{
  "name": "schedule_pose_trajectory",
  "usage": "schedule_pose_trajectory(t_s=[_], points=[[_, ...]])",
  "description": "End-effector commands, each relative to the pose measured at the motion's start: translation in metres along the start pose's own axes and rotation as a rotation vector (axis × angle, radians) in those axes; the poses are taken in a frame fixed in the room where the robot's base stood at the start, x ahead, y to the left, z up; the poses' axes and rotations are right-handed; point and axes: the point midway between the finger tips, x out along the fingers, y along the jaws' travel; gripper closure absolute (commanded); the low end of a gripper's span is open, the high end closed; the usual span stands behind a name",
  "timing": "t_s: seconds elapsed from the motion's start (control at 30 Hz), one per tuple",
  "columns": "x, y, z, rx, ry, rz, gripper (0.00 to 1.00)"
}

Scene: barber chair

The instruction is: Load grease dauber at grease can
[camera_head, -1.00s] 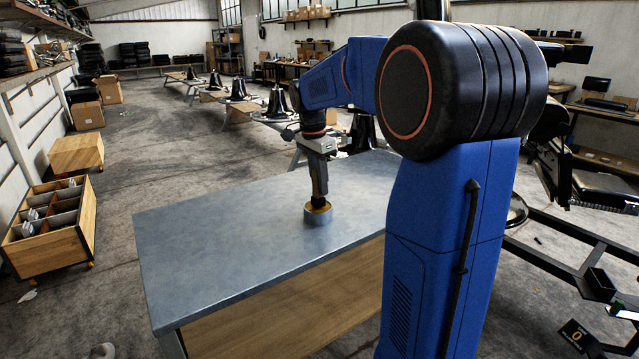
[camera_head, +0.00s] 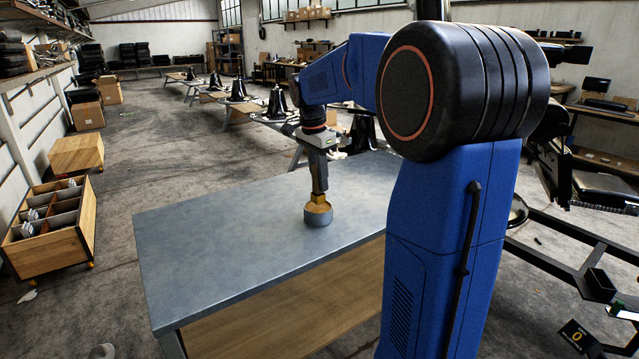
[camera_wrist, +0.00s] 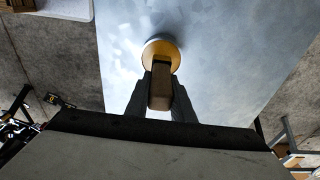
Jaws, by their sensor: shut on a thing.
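The grease can (camera_head: 318,217) is a short grey round tin with yellow grease inside, standing on the grey table top. In the wrist view its yellow round opening (camera_wrist: 171,50) lies just beyond the dauber. My gripper (camera_head: 319,182) is above the can, pointing down. It is shut on the grease dauber, whose yellow lower part (camera_head: 318,199) shows at the can's mouth. I cannot tell whether the tip still touches the grease. In the wrist view, the brownish dauber (camera_wrist: 160,90) is held between the two dark fingers of my gripper (camera_wrist: 160,96).
The grey table (camera_head: 225,245) is otherwise bare around the can. A wooden bin with dividers (camera_head: 50,228) stands on the floor at left. A dark metal frame (camera_head: 570,245) is at right. Benches with black bell-shaped things (camera_head: 277,104) stand behind.

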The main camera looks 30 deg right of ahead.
Motion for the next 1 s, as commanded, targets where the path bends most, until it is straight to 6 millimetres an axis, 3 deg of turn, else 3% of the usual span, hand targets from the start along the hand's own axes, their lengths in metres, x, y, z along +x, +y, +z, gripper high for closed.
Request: schedule_pose_trajectory(t_s=[0.7,1.0], points=[[-0.047,0.0,-0.006,0.0,0.001,-0.002,1.0],[-0.054,0.0,-0.006,0.0,0.0,0.0,1.0]])
